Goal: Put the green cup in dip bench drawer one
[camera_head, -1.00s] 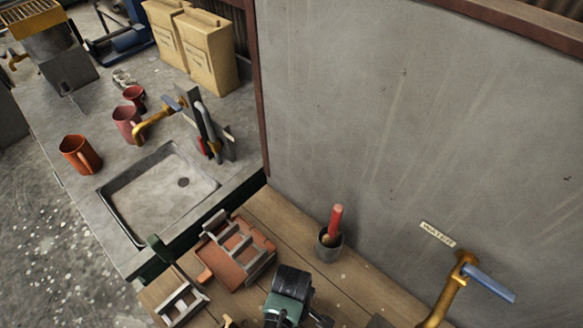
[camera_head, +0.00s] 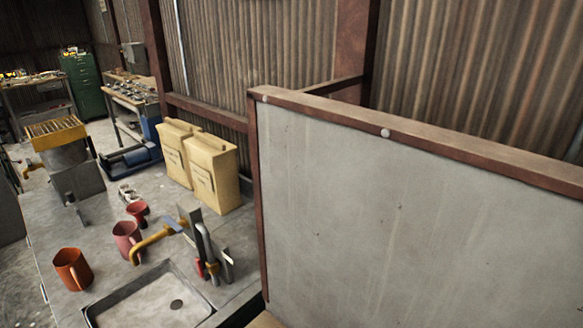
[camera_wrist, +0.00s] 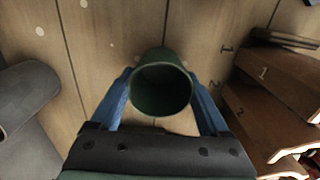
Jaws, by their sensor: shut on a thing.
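The green cup (camera_wrist: 161,98) is in the wrist view, with its round open mouth facing the camera. The blue fingers of my gripper (camera_wrist: 160,84) stand on both sides of it, shut on it. A brown wooden piece marked 1 (camera_wrist: 275,85) and another one beneath it (camera_wrist: 255,120) lie at the right of the wrist view. I cannot tell whether they are drawers of the dip bench. The head view shows neither my gripper nor the green cup.
Wooden planks (camera_wrist: 110,35) marked 1 and 2 lie behind the cup. A grey rounded object (camera_wrist: 28,95) is at left. The head view shows a sink (camera_head: 150,300), an orange mug (camera_head: 72,269), a pink mug (camera_head: 127,240), yellow bags (camera_head: 210,170) and a grey partition (camera_head: 400,220).

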